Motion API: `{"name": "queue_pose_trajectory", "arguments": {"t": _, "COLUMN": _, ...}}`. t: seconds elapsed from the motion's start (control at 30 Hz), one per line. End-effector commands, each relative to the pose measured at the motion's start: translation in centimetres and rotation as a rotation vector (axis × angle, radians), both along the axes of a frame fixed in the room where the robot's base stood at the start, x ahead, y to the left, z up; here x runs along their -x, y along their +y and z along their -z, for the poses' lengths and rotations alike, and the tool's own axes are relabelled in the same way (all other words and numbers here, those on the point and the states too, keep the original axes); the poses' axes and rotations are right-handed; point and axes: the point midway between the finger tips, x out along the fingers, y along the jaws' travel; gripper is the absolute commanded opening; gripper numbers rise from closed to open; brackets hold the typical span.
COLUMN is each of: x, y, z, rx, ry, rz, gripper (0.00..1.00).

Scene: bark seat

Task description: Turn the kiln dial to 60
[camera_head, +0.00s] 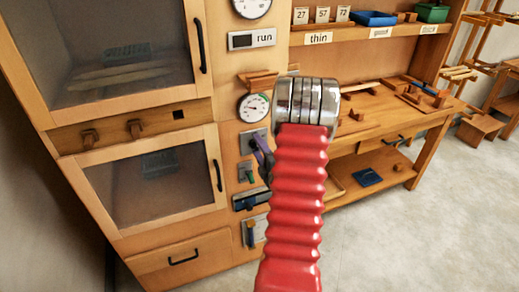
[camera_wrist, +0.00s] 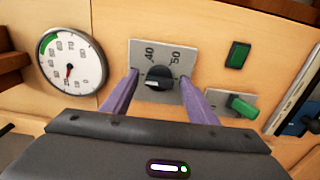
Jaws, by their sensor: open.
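The kiln dial (camera_wrist: 159,73) is a dark round knob with a pale mark, on a grey plate (camera_wrist: 140,50) whose visible numbers are 40 and 50. The pale mark is at the knob's lower left; its exact reading cannot be told. My gripper (camera_wrist: 158,79) is open, with one purple finger on each side of the knob; whether they touch it is unclear. In the head view, my purple gripper (camera_head: 263,153) is at the control panel, and my red arm and gripper hide the knob and part of its plate.
A round gauge (camera_wrist: 70,60) is left of the dial. A green indicator (camera_wrist: 238,55) and a green lever (camera_wrist: 243,105) are to its right. The kiln's glazed doors (camera_head: 150,185) are left of the panel; a wooden workbench (camera_head: 440,113) stands at the right.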

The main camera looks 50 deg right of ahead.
Motion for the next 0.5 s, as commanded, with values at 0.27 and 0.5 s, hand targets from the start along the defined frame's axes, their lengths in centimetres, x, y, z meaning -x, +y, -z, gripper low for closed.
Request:
{"name": "queue_pose_trajectory", "arguments": {"t": 0.27, "x": 0.03, "y": 0.01, "z": 0.02, "rx": 0.0, "ry": 0.0, "rz": 0.0, "gripper": 0.47}}
{"name": "queue_pose_trajectory", "arguments": {"t": 0.5, "x": 0.05, "y": 0.02, "z": 0.03, "rx": -0.001, "ry": 0.001, "rz": 0.0, "gripper": 0.3}}
